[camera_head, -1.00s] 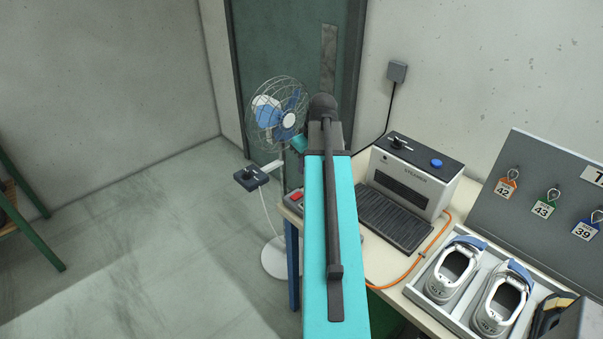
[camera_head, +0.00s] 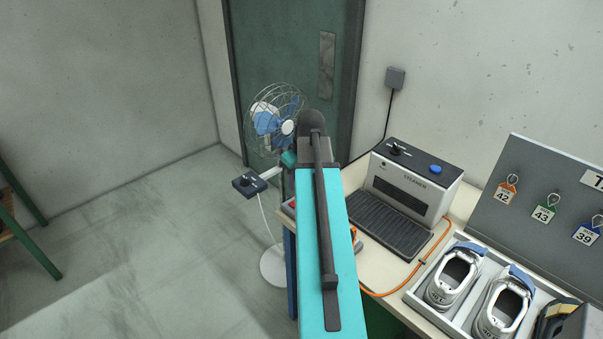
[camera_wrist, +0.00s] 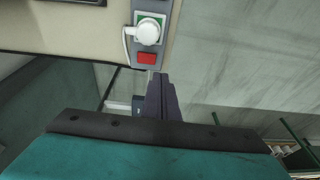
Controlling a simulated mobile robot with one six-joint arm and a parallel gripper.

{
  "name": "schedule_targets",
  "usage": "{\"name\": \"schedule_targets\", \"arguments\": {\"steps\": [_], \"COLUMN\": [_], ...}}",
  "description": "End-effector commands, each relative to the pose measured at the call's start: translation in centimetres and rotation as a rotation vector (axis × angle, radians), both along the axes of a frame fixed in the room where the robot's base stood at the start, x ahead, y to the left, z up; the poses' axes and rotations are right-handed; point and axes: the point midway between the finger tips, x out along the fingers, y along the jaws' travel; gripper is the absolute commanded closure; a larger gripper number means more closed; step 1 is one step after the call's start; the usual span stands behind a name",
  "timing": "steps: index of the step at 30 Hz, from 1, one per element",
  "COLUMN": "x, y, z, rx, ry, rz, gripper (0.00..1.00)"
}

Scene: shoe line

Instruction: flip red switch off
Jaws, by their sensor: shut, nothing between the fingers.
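Whether the switch is on or off cannot be told. My gripper (camera_wrist: 159,77) is shut and empty, with its tips just below and slightly right of the red switch in that view. Whether they touch it is unclear.
A steamer (camera_head: 412,187), an orange cable (camera_head: 398,290) and a shoe tray (camera_head: 415,300) occupy the bench. Open floor lies to the left.

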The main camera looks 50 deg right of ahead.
Motion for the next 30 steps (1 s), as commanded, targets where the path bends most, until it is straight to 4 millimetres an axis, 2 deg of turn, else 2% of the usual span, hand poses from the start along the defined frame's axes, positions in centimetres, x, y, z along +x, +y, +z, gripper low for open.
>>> {"name": "schedule_targets", "arguments": {"steps": [1,6,15,23,30], "x": [0.4,1.5,1.9,0.4,-2.4], "y": [1.2,5.3,13.2,20.1,26.1], "z": [-1.8,-7.4,-17.0,-24.8,-31.4], "rx": [0.013,0.052,0.104,0.127,0.131], "ry": [0.015,0.070,0.181,0.285,0.383], "rz": [0.006,0.010,0.018,0.028,0.037], "gripper": [1.00,1.00,1.00,1.00,1.00]}}
